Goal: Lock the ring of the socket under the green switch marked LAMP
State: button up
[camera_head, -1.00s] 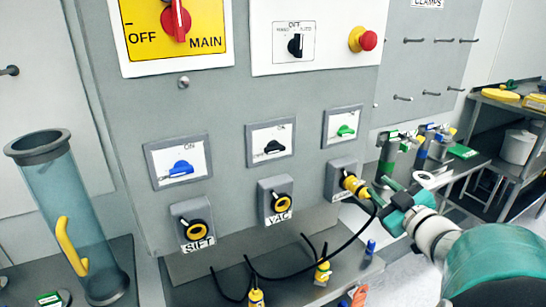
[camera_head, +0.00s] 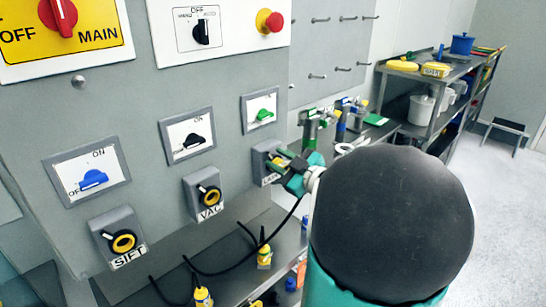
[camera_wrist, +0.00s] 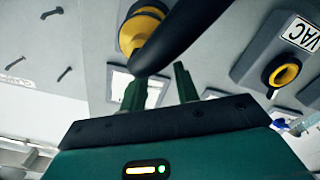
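The green LAMP switch (camera_head: 263,115) sits in a framed white plate at the panel's right. Below it is the grey LAMP socket (camera_head: 262,157), partly covered by my gripper (camera_head: 284,162). In the wrist view a yellow-and-black ring and plug (camera_wrist: 137,32) sits at the socket, with a thick black cable (camera_wrist: 178,32) running from it across the view. My gripper's two green fingers (camera_wrist: 160,88) are apart, close to the plug. I see nothing clearly held between them; the cable hides part of the tips.
The VAC socket (camera_head: 207,196) and SIFT socket (camera_head: 122,242) are to the left. Yellow plugs (camera_head: 265,257) with black cables stand on the shelf below. A red emergency button (camera_head: 270,22) is above. Green and blue bottle-like items (camera_head: 340,122) are on the bench at right.

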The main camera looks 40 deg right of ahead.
jog(key=shift+w, duration=1.3)
grip_shut()
